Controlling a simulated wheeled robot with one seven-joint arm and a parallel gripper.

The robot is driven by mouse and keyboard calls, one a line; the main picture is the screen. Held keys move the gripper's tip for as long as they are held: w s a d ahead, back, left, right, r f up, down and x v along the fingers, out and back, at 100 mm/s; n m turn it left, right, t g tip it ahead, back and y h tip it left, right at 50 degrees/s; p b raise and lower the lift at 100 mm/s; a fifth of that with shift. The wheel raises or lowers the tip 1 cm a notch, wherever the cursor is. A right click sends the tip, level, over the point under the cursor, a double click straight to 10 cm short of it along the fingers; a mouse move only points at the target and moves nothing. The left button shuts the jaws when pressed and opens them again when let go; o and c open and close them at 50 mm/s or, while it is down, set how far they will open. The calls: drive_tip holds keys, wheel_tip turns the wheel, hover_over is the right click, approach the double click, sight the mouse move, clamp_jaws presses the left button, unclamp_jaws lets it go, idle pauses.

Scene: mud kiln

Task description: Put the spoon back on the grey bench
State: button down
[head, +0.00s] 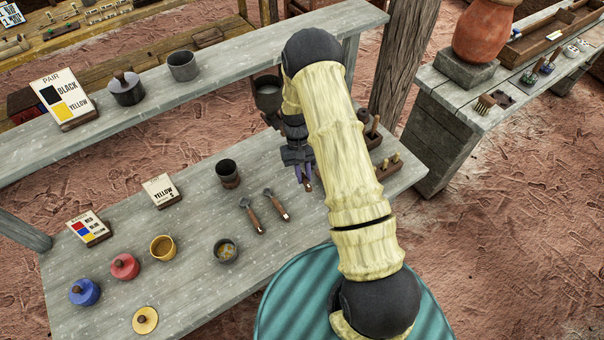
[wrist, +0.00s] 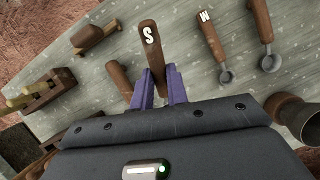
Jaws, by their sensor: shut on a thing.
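My gripper (head: 305,182) is above the right part of the grey bench (head: 195,215), below the raised shelf. In the wrist view its purple fingers (wrist: 160,88) are shut on the brown wooden handle of a spoon marked S (wrist: 151,45). The bowl of this spoon is hidden behind the gripper. Whether the spoon touches the bench I cannot tell. Two other spoons with wooden handles lie on the bench to the left in the head view: one (head: 250,213) and another (head: 276,205). In the wrist view one handle is marked M (wrist: 208,38).
A dark cup (head: 228,175) and a small bowl (head: 225,251) stand near the spoons. A wooden holder (head: 386,168) lies at the bench's right end. Colored lidded pots and cards occupy the left. A raised shelf (head: 215,85) runs behind. Bare bench shows around the spoons.

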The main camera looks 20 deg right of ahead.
sight(302, 194)
drive_tip(key=t+b, duration=0.1)
drive_tip(key=n+t+b, duration=0.1)
drive_tip(key=shift+s+d+f+b, duration=0.1)
drive_tip(key=shift+d+f+b, duration=0.1)
drive_tip(key=shift+f+b, duration=0.1)
drive_tip(key=shift+r+n+t+b, duration=0.2)
drive_tip(key=shift+n+t+b, duration=0.3)
drive_tip(key=shift+b, duration=0.2)
drive_tip(key=shift+a+r+n+t+b, duration=0.4)
drive_tip(key=shift+n+t+b, duration=0.1)
drive_tip(key=shift+t+b, duration=0.15)
drive_tip(key=shift+a+r, duration=0.15)
drive_tip(key=shift+r, duration=0.05)
drive_tip(key=shift+f, duration=0.15)
drive_tip(key=shift+f+b, duration=3.25)
drive_tip(key=shift+f, duration=0.95)
drive_tip(key=shift+f, duration=0.15)
